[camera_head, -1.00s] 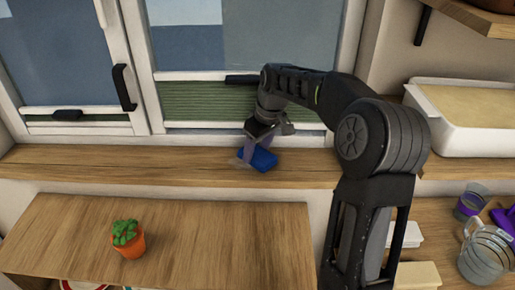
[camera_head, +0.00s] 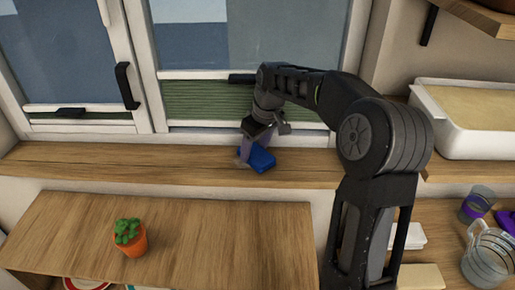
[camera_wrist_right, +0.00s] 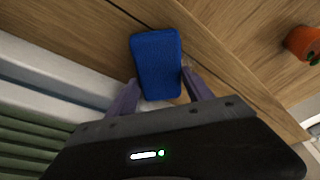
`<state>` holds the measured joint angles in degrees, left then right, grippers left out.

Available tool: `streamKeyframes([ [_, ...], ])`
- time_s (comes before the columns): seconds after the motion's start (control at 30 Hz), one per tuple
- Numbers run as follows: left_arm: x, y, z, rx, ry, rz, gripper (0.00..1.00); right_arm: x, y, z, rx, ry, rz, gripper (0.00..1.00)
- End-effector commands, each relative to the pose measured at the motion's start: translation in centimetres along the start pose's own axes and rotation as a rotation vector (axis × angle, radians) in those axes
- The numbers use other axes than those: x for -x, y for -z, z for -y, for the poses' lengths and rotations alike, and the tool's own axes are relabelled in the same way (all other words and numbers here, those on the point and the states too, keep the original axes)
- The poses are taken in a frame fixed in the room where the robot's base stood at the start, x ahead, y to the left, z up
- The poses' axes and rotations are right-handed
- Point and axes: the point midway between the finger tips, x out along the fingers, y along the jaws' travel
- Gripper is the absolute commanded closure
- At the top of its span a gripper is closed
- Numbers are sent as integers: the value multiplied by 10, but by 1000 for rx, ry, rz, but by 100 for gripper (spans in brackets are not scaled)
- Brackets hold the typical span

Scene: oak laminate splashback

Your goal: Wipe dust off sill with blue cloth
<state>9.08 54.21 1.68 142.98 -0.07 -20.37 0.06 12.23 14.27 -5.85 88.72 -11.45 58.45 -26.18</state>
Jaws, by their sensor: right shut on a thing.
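The blue cloth (camera_head: 262,159) is a small folded pad on the wooden window sill (camera_head: 120,163), below the window. My right gripper (camera_head: 247,150) reaches down to it and is shut on it. In the right wrist view the cloth (camera_wrist_right: 156,62) sits between the two purple-grey fingers of the gripper (camera_wrist_right: 152,98). The cloth appears to touch the sill, which also shows in the right wrist view (camera_wrist_right: 215,75). I cannot make out any dust on the sill. My left gripper is not in view.
A potted plant (camera_head: 130,238) stands on the lower wooden surface (camera_head: 210,240) in front of the sill. A white tray (camera_head: 470,143) is at the right, with a glass jug (camera_head: 487,256) below it. The window frame (camera_head: 158,105) rises behind the sill. The sill left of the cloth is clear.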

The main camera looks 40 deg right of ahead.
Motion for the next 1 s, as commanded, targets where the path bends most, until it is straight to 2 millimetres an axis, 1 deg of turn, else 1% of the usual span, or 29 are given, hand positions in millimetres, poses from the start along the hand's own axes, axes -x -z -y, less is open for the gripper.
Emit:
streamKeyframes([
  [0.03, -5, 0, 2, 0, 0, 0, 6, 3, 5, 1, 6, -11, -27, 100],
  [0.3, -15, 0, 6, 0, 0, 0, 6, 5, -13, 18, 3, -9, -20, 100],
  [0.77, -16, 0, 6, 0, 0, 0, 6, 5, -18, 22, 0, -6, -14, 100],
  [1.0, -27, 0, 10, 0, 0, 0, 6, 5, -31, 36, 1, -5, -13, 100],
])
